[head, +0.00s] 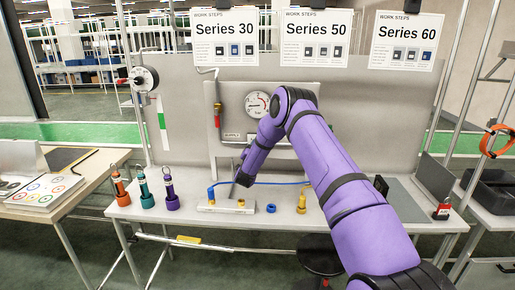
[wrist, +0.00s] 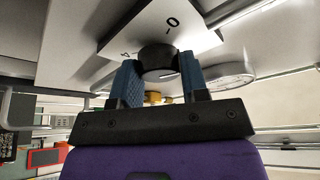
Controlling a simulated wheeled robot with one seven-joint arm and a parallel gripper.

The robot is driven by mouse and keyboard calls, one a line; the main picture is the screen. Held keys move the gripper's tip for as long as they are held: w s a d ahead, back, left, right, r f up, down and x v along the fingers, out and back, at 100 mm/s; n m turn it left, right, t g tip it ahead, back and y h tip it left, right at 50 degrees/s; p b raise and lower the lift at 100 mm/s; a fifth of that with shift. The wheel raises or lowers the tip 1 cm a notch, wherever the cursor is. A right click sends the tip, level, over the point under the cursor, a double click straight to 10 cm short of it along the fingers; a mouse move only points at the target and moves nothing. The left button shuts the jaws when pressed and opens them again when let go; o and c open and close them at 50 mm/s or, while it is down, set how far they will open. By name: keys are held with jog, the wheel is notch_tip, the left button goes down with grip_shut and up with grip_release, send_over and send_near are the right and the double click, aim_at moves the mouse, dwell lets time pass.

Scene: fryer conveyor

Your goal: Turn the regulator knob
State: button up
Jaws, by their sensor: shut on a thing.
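The regulator knob (wrist: 157,57) is black and round, in front of a white plate (wrist: 190,28) with dark markings, including a 0. It shows in the wrist view; in the head view I cannot make it out behind my arm. My gripper (wrist: 160,68) has one blue finger on each side of the knob and is shut on it. A round gauge (head: 257,104) with a white face is on the panel above.
The bench (head: 330,222) bears orange, teal and purple fittings (head: 168,190) at left, and a white block (head: 218,206) with a blue tube. A yellow fitting (head: 302,203) and a red padlock (head: 442,211) stand farther right. A dark stool (head: 320,255) is below.

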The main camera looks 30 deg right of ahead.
jog(key=m+g, duration=0.1)
jog(key=m, duration=0.4)
jog(key=m+g+y, duration=0.1)
jog(key=m+g, duration=0.1)
jog(key=m, duration=0.3)
jog(key=m+g+y, duration=0.1)
jog(key=m+g, duration=0.1)
jog(key=m, duration=0.3)
jog(key=shift+m, duration=0.3)
jog(key=o, duration=0.9)
jog(key=shift+o, duration=0.2)
jog(key=shift+a, duration=0.1)
jog(key=v, duration=1)
jog(key=shift+a+r, duration=0.15)
jog(key=shift+a, duration=0.15)
jog(key=shift+s, duration=0.15)
